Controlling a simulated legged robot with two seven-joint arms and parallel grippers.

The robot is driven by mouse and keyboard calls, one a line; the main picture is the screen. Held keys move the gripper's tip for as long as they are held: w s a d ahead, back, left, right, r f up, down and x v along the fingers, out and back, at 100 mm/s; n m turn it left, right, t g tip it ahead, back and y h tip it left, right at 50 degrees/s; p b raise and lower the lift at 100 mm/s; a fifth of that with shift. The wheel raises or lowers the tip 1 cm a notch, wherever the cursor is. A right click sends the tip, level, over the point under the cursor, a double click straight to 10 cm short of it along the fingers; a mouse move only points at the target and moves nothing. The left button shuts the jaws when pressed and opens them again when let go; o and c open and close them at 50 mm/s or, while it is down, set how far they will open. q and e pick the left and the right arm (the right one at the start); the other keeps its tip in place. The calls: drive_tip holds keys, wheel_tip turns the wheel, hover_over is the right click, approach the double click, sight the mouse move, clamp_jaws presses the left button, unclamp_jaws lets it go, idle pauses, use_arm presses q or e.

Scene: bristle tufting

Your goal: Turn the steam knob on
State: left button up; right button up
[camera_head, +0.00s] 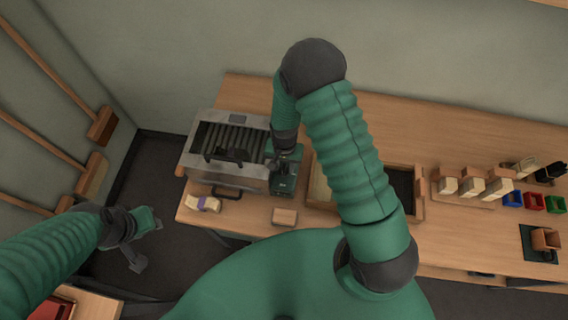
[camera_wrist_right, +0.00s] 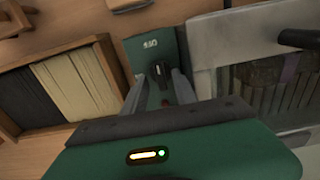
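The steam knob (camera_wrist_right: 158,72) is small and black on a green panel (camera_wrist_right: 143,48) with small white lettering, in the right wrist view. In the head view the green control box (camera_head: 284,181) stands at the right end of a metal steamer-like unit (camera_head: 203,171); the knob cannot be made out there. My right gripper (camera_wrist_right: 160,82) is open, with one finger on each side of the knob and gaps showing; contact cannot be told. It also shows over the box in the head view (camera_head: 283,155). My left gripper (camera_head: 148,240) hangs off the table's left end; its opening is unclear.
The wooden table (camera_head: 250,210) holds a tufted brush block (camera_head: 207,204) and a small wood block (camera_head: 285,217) in front of the unit. A divided wooden tray (camera_head: 421,205) is right of the box. Brushes (camera_head: 470,187) and coloured bins (camera_head: 533,202) stand far right.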

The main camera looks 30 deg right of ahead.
drive_tip(key=shift+s+a, duration=0.15)
drive_tip(key=shift+a, duration=0.1)
drive_tip(key=shift+c, duration=0.3)
drive_tip(key=shift+a, duration=0.1)
clamp_jaws()
use_arm(q)
drive_tip(key=shift+s+a, duration=0.2)
use_arm(e)
drive_tip(key=shift+d, duration=0.2)
